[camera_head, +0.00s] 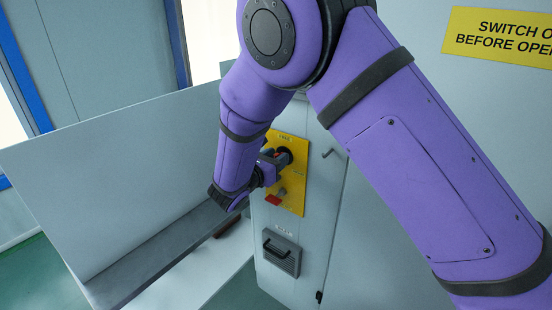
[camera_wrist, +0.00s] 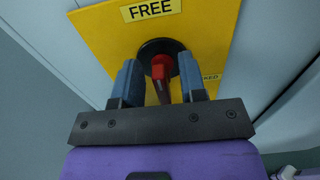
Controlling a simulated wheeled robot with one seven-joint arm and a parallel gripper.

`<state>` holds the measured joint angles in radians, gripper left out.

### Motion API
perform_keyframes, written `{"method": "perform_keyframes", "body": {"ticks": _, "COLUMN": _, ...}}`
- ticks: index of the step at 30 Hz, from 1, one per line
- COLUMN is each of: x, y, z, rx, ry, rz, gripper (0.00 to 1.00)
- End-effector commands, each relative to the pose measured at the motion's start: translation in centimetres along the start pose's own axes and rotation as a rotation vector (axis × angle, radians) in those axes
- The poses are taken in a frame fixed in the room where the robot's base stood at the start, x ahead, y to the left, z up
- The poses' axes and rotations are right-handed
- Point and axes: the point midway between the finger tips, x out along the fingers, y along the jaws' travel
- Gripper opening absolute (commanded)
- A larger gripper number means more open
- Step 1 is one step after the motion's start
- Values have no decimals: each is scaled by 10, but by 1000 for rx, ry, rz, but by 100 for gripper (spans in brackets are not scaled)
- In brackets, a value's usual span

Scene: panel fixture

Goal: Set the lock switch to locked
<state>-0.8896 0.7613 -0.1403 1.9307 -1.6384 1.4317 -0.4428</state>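The lock switch (camera_wrist: 161,66) has a red handle on a round black base, fixed to a yellow plate (camera_wrist: 105,35). A FREE label (camera_wrist: 151,9) is at the plate's top, and a partly covered label ending in "KED" (camera_wrist: 210,77) is at the lower right. My gripper (camera_wrist: 160,78) has its two blue-grey fingers on either side of the red handle, with narrow gaps showing. In the head view my gripper (camera_head: 271,166) is at the plate (camera_head: 296,192), in front of the black switch base (camera_head: 285,154). My wrist hides part of the plate there.
A small red part (camera_head: 273,200) sits low on the yellow plate. Below is a grey vented box with a black handle (camera_head: 277,247). A pale slanted panel (camera_head: 110,170) stands close at the left of my arm. A yellow warning sign (camera_head: 500,37) is at the upper right.

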Motion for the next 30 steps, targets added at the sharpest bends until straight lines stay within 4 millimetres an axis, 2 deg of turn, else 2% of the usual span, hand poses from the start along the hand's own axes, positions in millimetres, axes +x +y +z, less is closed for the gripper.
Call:
{"method": "perform_keyframes", "body": {"ticks": 7, "x": 1, "y": 0, "z": 0, "rx": 0, "ry": 0, "rz": 0, "gripper": 38}}
{"method": "perform_keyframes", "body": {"ticks": 8, "x": 1, "y": 0, "z": 0, "rx": 0, "ry": 0, "rz": 0, "gripper": 34}}
{"method": "perform_keyframes", "body": {"ticks": 12, "x": 1, "y": 0, "z": 0, "rx": 0, "ry": 0, "rz": 0, "gripper": 2}}
{"method": "perform_keyframes", "body": {"ticks": 13, "x": 1, "y": 0, "z": 0, "rx": 0, "ry": 0, "rz": 0, "gripper": 0}}
{"method": "perform_keyframes", "body": {"ticks": 23, "x": 1, "y": 0, "z": 0, "rx": 31, "ry": 0, "rz": 0, "gripper": 0}}
{"method": "perform_keyframes", "body": {"ticks": 30, "x": 0, "y": -2, "z": -1, "rx": 158, "ry": 0, "rz": 0, "gripper": 0}}
